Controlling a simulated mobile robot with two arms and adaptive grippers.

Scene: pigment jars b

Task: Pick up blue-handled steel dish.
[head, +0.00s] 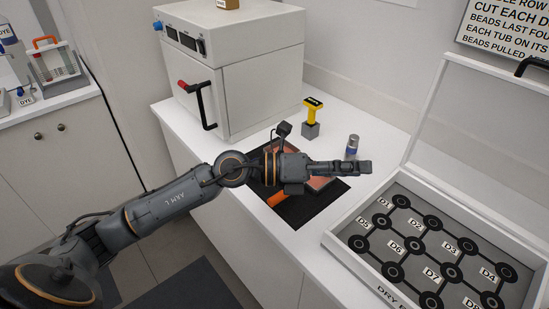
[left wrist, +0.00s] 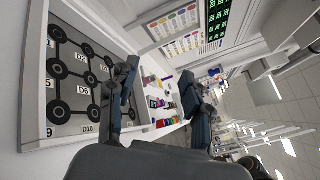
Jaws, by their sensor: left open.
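I cannot make out a blue-handled steel dish in either view. A reddish flat thing with an orange handle (head: 278,199) lies on the mat, partly hidden by my left wrist. My right gripper is not in view.
A white oven (head: 250,85) stands behind left. A yellow and black tool (head: 312,110) stands in a grey block on the counter. An open-lidded white case (head: 345,238) with labelled black rings is at the right.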

